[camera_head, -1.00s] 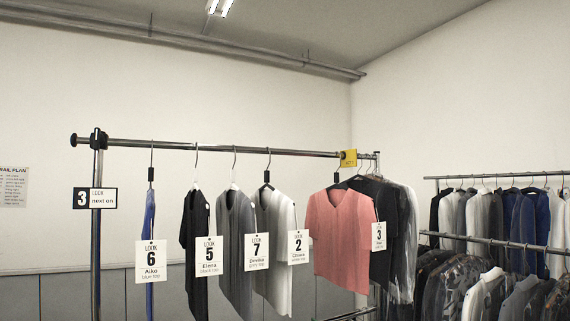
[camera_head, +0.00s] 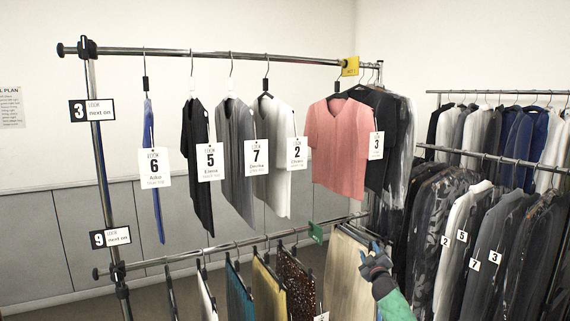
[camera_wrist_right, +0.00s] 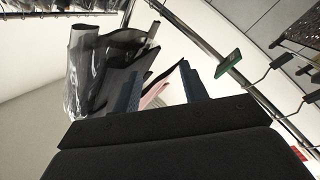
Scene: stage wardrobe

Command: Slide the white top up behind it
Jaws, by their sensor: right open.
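The white top (camera_head: 276,150) hangs from a black-clipped hanger on the upper rail (camera_head: 210,54), with a LOOK 2 tag (camera_head: 297,153) at its right edge. A grey top (camera_head: 234,165) hangs to its left. A pink top (camera_head: 338,148) hangs to its right, with a clear gap of rail between them. My right gripper (camera_head: 375,262) is open and empty, low at the right by the lower rail, well below the tops. In the right wrist view its two fingers (camera_wrist_right: 161,88) stand apart, with something pink visible between them. My left gripper is not in view.
A black top (camera_head: 196,150) and a blue top (camera_head: 154,170) hang further left. A yellow marker (camera_head: 350,66) sits on the upper rail near its right end. Several skirts or trousers hang from the lower rail (camera_head: 180,256), which has a green marker (camera_head: 315,233). Another crowded rack (camera_head: 490,158) stands right.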

